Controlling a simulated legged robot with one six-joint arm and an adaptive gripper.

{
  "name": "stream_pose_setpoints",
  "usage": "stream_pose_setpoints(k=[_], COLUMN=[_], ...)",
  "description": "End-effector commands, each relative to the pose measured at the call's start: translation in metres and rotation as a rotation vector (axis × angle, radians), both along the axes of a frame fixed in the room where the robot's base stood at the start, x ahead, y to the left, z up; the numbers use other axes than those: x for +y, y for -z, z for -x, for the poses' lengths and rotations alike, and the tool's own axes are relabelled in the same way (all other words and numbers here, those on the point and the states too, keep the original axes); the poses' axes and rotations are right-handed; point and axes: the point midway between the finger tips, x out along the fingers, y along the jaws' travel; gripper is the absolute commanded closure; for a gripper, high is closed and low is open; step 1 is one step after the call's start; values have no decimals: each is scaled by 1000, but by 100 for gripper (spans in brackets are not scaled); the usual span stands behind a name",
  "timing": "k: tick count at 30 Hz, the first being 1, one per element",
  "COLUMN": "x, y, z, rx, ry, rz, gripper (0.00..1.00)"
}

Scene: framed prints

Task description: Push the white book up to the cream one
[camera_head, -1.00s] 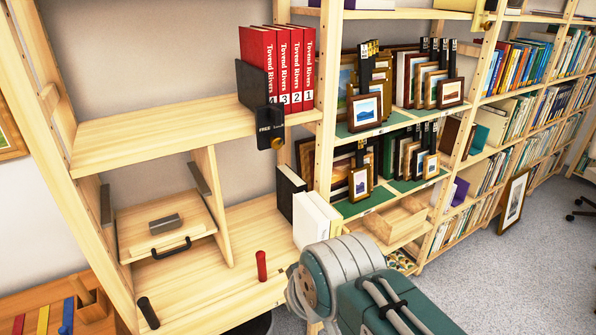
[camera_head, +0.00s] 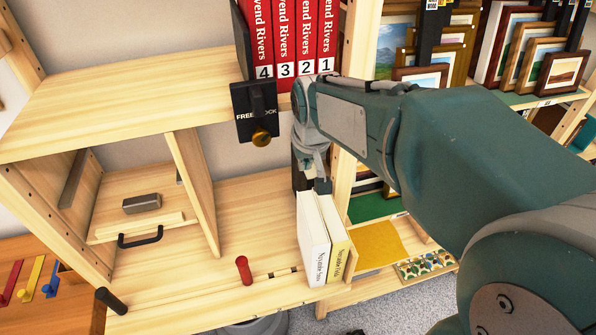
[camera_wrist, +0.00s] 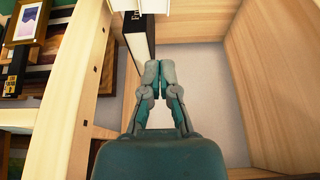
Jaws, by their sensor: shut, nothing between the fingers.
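The white book (camera_head: 313,242) stands upright on the lower shelf, near its front right end. The cream book (camera_head: 338,240) stands just to its right; the two look side by side, and I cannot tell whether they touch all along. My gripper (camera_wrist: 160,73) is shut and empty in the wrist view, its tips beside a black book (camera_wrist: 140,38) with white lettering. A white edge, likely of the white book (camera_wrist: 127,5), shows at the top there.
Red numbered volumes (camera_head: 290,40) and a black lock block (camera_head: 256,112) are above. A shelf upright (camera_head: 340,190) stands to the right.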

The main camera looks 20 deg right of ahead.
Motion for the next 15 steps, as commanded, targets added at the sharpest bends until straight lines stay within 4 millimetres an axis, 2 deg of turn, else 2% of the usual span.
stream_pose_setpoints(k=[5, 15], x=[-3, -6], y=[12, 70], z=[-6, -25], rx=[5, 6], ry=[0, 0], rz=[-2, -5], gripper=[100, 100])
